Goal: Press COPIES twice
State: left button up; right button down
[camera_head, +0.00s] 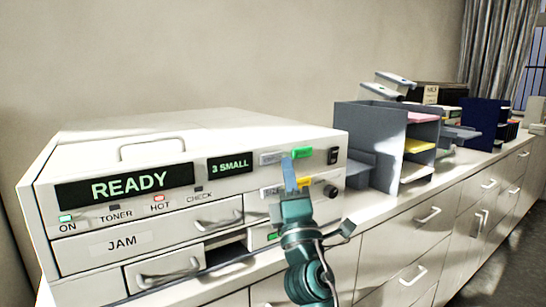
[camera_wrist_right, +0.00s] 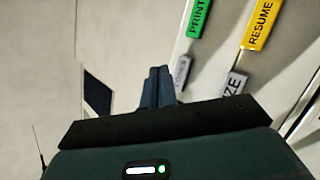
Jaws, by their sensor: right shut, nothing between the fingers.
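The copier (camera_head: 120,150) is a white machine with a READY display (camera_head: 125,186) and a small display reading "3 SMALL" (camera_head: 230,167). A grey button (camera_head: 270,158), its label too small to read, sits left of the green button (camera_head: 302,152). In the right wrist view that grey button (camera_wrist_right: 182,70) is partly hidden beside the fingers, below the green PRINT button (camera_wrist_right: 200,18). My right gripper (camera_head: 289,163) is shut and empty, its tips close to the panel between grey and green buttons. It also shows in the wrist view (camera_wrist_right: 158,72); contact cannot be told.
The yellow RESUME button (camera_wrist_right: 259,24) and grey SIZE button (camera_wrist_right: 235,83) sit in the lower row near the fingers. A dark switch (camera_head: 333,156) and knob (camera_head: 331,191) are at the right. Grey paper trays (camera_head: 372,125) stand beside the copier on the counter.

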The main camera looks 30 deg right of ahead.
pick_arm(q)
jog(key=shift+r, duration=0.4)
pick_arm(e)
jog(key=s, duration=0.3)
jog(key=shift+s+d, duration=0.1)
jog(key=shift+d, duration=0.05)
jog(key=shift+y, duration=0.3)
